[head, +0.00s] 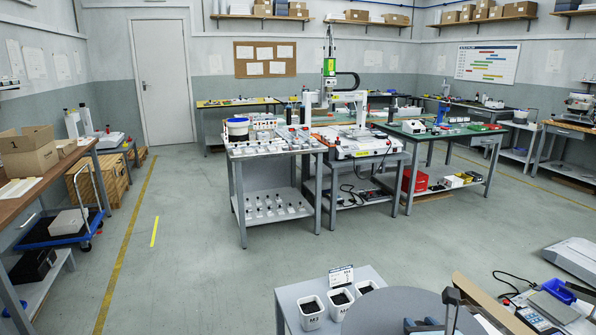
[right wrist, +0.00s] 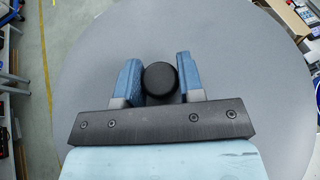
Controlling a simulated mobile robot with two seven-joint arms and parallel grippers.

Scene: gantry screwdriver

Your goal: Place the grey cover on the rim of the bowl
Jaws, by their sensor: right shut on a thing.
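The grey cover (head: 385,317) is a large flat disc at the bottom of the head view, cut off by the frame edge. It fills much of the right wrist view (right wrist: 85,65). A black round knob (right wrist: 160,79) stands on it. My right gripper (right wrist: 160,75) has its two blue fingers closed on either side of this knob; it also shows at the bottom of the head view (head: 432,326). A small round bowl (head: 237,128) with a pale rim stands at the back left of the middle bench, well away from the cover. My left gripper is out of view.
The middle bench (head: 275,151) carries several small parts beside the bowl. A low grey table (head: 288,301) with white bins (head: 312,312) stands just left of the cover. Open floor (head: 200,245) lies between the cover and the bench. A gantry machine (head: 330,80) rises behind.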

